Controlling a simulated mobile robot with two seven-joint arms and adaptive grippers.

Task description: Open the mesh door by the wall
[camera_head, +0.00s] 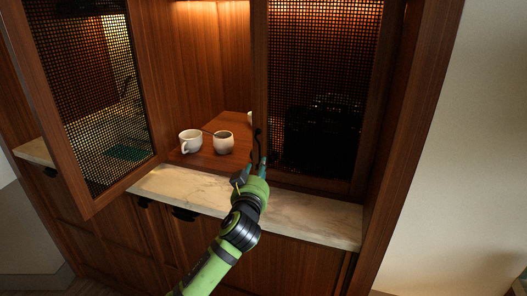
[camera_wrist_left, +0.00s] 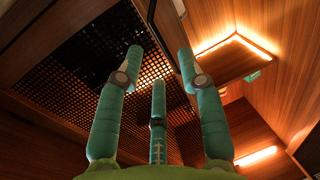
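The mesh door by the wall (camera_head: 325,85) is the right one, with a brown wooden frame and dark mesh; I cannot tell if it is fully shut. A dark handle (camera_head: 257,143) sits on its left stile. My left gripper (camera_head: 257,165) is at the low left edge of this door, by the handle. In the left wrist view the green fingers of my left gripper (camera_wrist_left: 160,70) stand spread apart, with the mesh panel (camera_wrist_left: 75,70) and the door's wooden edge beyond them. Contact with the handle is unclear. My right gripper is not in view.
The left mesh door (camera_head: 85,80) stands swung open toward me. Two cups, a white one (camera_head: 190,141) and a greyish one (camera_head: 223,142), stand on the wooden board inside. A marble ledge (camera_head: 310,215) runs below the doors. A pale wall (camera_head: 480,150) is at the right.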

